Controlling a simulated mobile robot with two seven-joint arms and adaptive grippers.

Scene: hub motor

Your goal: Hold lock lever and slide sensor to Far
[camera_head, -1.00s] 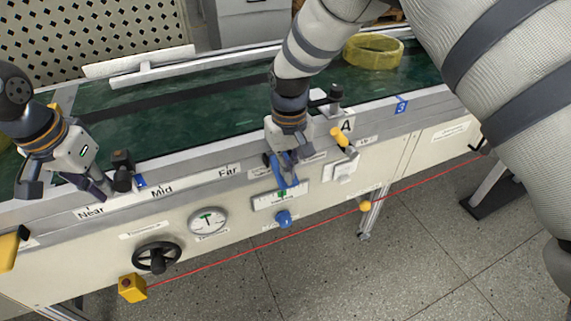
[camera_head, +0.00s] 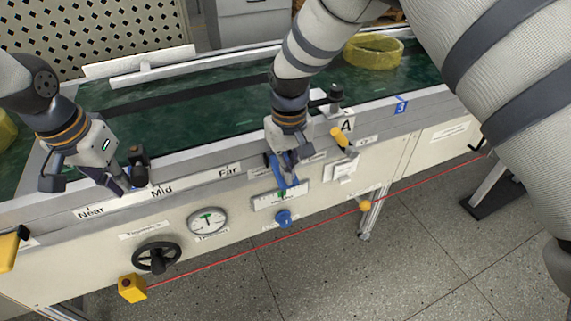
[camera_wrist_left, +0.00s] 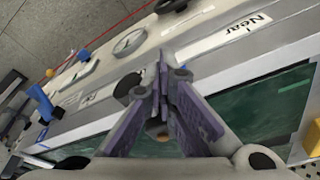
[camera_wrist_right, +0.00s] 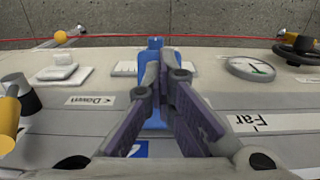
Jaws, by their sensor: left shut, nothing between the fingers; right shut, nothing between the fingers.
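The sensor (camera_head: 139,172) is a small dark block on the front rail, just left of the Mid label (camera_head: 162,192). My left gripper (camera_head: 130,190) is shut and empty, against or very near the sensor's left side; contact is not clear. In the left wrist view its fingertips (camera_wrist_left: 165,75) meet, partly covering a dark part. The blue lock lever (camera_head: 283,176) hangs on the conveyor front, right of the Far label (camera_head: 228,171). My right gripper (camera_head: 292,165) is shut and empty at the lever. In the right wrist view its fingers (camera_wrist_right: 163,68) overlap the blue lever (camera_wrist_right: 155,45).
A yellow-tipped lever (camera_head: 339,137) and a black knob (camera_head: 336,92) stand right of my right gripper. A gauge (camera_head: 208,220), black handwheel (camera_head: 157,257) and blue knob (camera_head: 283,218) sit on the front panel. The rail between Mid and Far looks clear.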

